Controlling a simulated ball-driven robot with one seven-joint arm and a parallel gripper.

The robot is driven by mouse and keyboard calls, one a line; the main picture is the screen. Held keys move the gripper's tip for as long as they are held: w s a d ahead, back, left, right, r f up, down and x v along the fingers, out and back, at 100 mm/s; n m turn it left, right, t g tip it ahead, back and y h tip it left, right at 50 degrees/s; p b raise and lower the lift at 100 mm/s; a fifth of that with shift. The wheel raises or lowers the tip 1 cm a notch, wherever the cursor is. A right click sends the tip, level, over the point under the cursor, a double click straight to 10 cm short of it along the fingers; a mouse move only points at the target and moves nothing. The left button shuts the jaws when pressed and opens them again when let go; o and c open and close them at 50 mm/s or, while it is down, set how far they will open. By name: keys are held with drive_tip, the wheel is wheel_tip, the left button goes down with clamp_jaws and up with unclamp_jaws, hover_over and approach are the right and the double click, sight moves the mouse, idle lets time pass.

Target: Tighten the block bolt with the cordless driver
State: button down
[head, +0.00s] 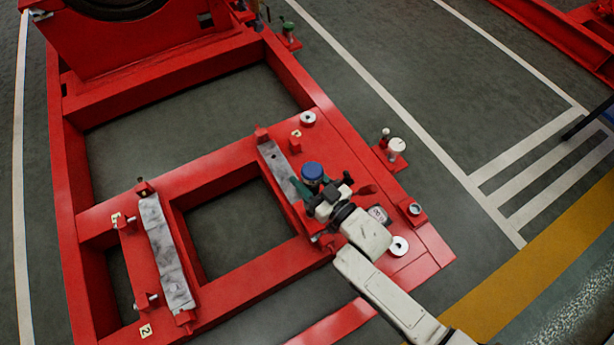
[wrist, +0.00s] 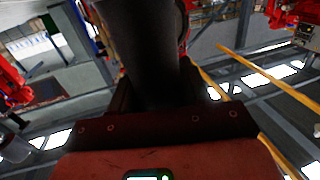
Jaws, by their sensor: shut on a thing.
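My gripper (head: 328,194) is over the right-hand grey block (head: 274,163) on the red frame, near the block's lower end. It is shut on a tool, taken to be the cordless driver, whose dark handle (wrist: 140,50) fills the wrist view above a red part (wrist: 170,160). In the head view my gripper and arm hide most of the driver. A blue round part (head: 312,170) shows just beyond the jaws; whether it belongs to the driver I cannot tell. A second grey block (head: 166,250) lies to the left. The block bolt and the driver's tip cannot be made out.
The red frame (head: 90,215) has large openings showing the grey floor. Pale round discs (head: 308,118) lie on its right part. A white-topped post (head: 396,146) stands at its right edge, near a small cup (head: 415,208).

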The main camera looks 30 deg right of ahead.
sight(307, 170)
drive_tip(key=shift+f+b, duration=0.55)
drive_tip(key=shift+f, duration=0.2)
idle(2.4)
drive_tip(key=shift+r, duration=0.1)
drive_tip(key=shift+r+p, duration=2.35)
drive_tip(key=shift+r, duration=0.35)
